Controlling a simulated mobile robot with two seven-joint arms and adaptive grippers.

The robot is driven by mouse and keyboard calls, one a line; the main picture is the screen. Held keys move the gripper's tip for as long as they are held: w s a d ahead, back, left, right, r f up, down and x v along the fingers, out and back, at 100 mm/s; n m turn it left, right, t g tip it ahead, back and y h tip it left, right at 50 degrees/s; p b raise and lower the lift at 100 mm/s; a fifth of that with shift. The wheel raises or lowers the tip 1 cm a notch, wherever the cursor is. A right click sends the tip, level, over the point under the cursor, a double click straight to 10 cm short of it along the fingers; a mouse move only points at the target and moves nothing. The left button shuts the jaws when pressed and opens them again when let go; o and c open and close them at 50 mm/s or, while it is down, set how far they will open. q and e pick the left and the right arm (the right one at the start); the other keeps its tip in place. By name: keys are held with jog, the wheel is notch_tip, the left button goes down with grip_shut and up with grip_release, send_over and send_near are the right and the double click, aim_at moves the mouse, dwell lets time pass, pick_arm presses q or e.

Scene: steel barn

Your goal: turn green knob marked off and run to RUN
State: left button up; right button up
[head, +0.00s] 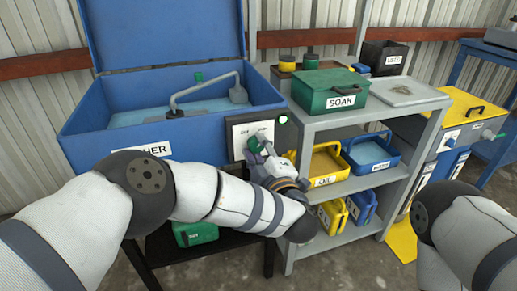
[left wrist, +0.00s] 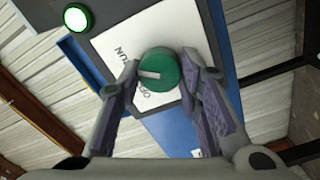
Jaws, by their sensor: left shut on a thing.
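The green knob (left wrist: 160,68) is on a white plate (left wrist: 108,43) lettered RUN and OFF on the front of the blue washer (head: 195,138). In the left wrist view its white pointer line points left, between the two words. My left gripper (left wrist: 158,88) has a finger on either side of the knob and is shut on it. In the head view the knob (head: 254,145) is partly hidden by my left gripper (head: 262,155). A round lamp (head: 283,119) beside the plate glows green. My right arm is at the right edge, its gripper out of view.
A grey shelf (head: 350,186) stands close right of the washer. It holds a green SOAK box (head: 331,95), a yellow tray (head: 325,165) and a blue tray (head: 371,153). The washer's lid (head: 160,33) is up. A yellow-topped blue unit (head: 460,117) stands farther right.

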pick_arm(q)
jog(key=o, duration=1.2)
jog(key=shift+c, duration=0.2)
jog(key=v, duration=1.2)
